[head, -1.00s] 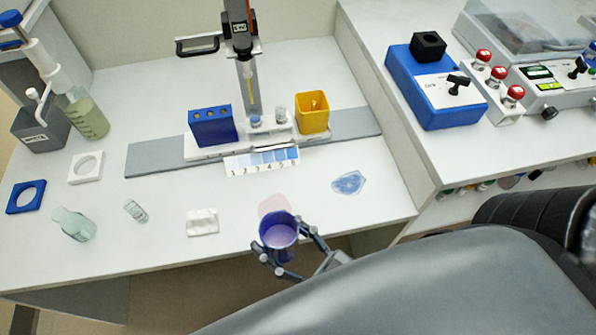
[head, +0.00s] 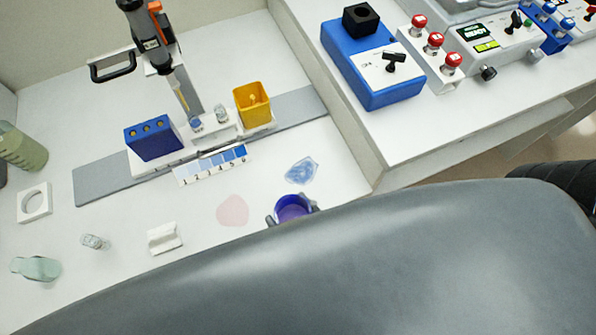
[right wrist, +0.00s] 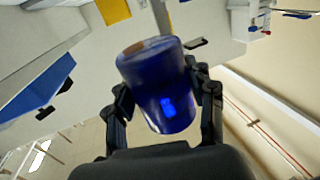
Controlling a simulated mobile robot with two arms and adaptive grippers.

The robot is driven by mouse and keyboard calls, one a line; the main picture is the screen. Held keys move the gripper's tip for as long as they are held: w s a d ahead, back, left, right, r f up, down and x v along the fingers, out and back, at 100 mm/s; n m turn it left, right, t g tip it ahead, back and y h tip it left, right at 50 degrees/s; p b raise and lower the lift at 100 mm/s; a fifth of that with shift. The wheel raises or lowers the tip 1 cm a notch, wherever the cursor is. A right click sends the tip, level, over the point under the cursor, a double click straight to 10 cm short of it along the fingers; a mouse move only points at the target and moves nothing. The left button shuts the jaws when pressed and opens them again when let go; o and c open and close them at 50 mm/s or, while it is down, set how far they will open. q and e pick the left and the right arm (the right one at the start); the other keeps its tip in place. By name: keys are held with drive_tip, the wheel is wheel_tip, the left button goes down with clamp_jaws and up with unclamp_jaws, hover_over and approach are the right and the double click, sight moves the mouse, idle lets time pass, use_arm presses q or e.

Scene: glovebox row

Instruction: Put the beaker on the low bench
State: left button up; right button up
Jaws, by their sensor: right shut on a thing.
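The beaker (head: 293,208) is blue-purple and open-topped. In the head view it is at the front edge of the lower white bench (head: 345,185), right of a pink patch. My right gripper (head: 292,214) is shut around it, one finger on each side; my arm hides its lower part. In the right wrist view the beaker (right wrist: 160,85) sits tilted in the picture between the fingers of the right gripper (right wrist: 160,76), with floor showing below. I cannot tell its height over the bench edge. My left gripper is not in view.
A pink patch (head: 233,210) and a blue patch (head: 302,170) lie on the bench near the beaker. A yellow box (head: 253,104) is behind. The higher bench (head: 420,140) rises at right.

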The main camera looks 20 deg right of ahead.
drive_tip(key=w+f+b, duration=0.1)
drive_tip(key=b, duration=0.1)
drive_tip(key=shift+w+d+f+b, duration=0.25)
drive_tip(key=shift+w+f+b, duration=0.1)
drive_tip(key=shift+b, duration=0.05)
drive_tip(key=w+d+f, duration=0.1)
drive_tip(key=w, duration=0.1)
drive_tip(key=w+f, duration=0.2)
drive_tip(key=w, duration=0.1)
drive_tip(key=w+d+f+b, duration=0.1)
drive_tip(key=w+f, duration=0.1)
drive_tip(key=shift+w+d+f, duration=0.2)
drive_tip(key=shift+w+d, duration=0.1)
drive_tip(key=shift+w, duration=0.1)
drive_tip(key=shift+w+d+f, duration=0.15)
drive_tip(key=shift+w+f, duration=0.15)
drive_tip(key=shift+f, duration=0.2)
drive_tip(key=f, duration=0.2)
drive_tip(key=f+b, duration=0.1)
drive_tip(key=shift+w+d+f, duration=0.1)
drive_tip(key=shift+w+f, duration=0.25)
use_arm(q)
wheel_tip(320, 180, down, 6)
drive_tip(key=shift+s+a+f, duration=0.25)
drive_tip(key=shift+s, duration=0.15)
use_arm(e)
drive_tip(key=shift+f, duration=0.15)
